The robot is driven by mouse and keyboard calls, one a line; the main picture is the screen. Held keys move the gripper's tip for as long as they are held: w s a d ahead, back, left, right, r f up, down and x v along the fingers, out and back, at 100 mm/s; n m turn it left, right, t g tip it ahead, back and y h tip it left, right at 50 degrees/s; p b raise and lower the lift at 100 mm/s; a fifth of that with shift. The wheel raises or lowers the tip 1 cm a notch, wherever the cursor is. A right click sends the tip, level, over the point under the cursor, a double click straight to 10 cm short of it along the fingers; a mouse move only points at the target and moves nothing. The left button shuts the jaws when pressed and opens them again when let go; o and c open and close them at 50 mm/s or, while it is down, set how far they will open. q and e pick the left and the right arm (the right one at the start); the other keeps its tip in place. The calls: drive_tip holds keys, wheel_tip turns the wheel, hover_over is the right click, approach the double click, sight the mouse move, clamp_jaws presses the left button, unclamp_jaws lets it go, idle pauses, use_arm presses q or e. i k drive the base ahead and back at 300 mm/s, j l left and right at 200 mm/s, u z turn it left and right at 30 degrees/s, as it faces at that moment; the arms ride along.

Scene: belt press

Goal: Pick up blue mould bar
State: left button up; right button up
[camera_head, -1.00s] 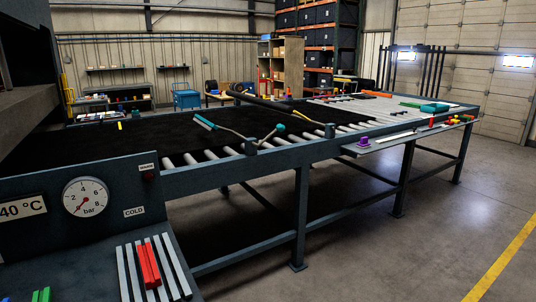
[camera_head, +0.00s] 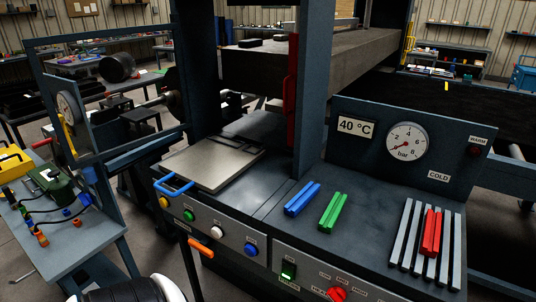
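The blue mould bar (camera_head: 302,198) lies on the dark flat top of the press's front bench (camera_head: 290,225). It looks like a ridged bar or two bars lying side by side; I cannot tell which. It lies slantwise, right of the metal plate and left of the green bar (camera_head: 333,211), with a small gap between them. Nothing covers it. Neither of my grippers shows. A black and white rounded part at the bottom left looks like part of my own arm.
A red bar (camera_head: 431,233) lies on several grey slats (camera_head: 404,232) at the right. A metal plate (camera_head: 212,162) with a blue handle is at the left. A red post-mounted part and the gauge panel (camera_head: 376,141) stand behind. Buttons line the front face. A side table (camera_head: 70,237) holds tools.

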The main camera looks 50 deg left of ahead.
sight(296, 204)
drive_tip(key=u, duration=1.4)
